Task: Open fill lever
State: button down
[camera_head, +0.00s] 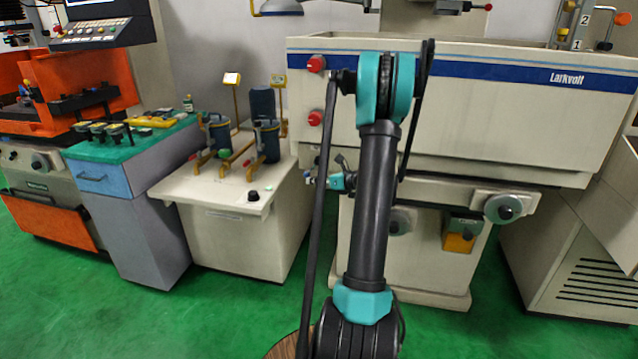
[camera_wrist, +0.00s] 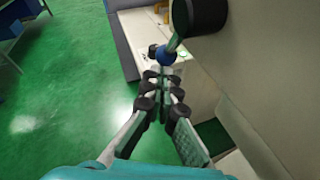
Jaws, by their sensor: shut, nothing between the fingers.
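A lever with a blue ball knob (camera_wrist: 166,55) and a thick black round hub (camera_wrist: 200,12) stands out from the pale machine wall in the wrist view. No label on it can be read, so I cannot confirm that it is the fill lever. My gripper (camera_wrist: 163,78) is shut and empty, with its fingertips just below the blue knob; I cannot tell whether they touch it. In the head view my gripper (camera_head: 318,180) is small, beside the left front of the machine (camera_head: 480,110), under the tank. My arm partly hides this area.
Two red knobs (camera_head: 316,64) sit on the tank front above my gripper. A pale bench (camera_head: 225,190) with pumps and pipes stands to the left. A round grey handle (camera_head: 505,208) is on the machine's right front. Green floor is free in front.

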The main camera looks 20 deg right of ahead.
jog(key=shift+w+a+r, duration=0.45)
jog(key=shift+w+a, duration=0.05)
jog(key=shift+a, duration=0.3)
jog(key=shift+w+a+r, duration=0.4)
jog(key=shift+w+a, duration=0.1)
jog(key=shift+a, duration=0.25)
jog(key=shift+r, duration=0.1)
dwell(0.6)
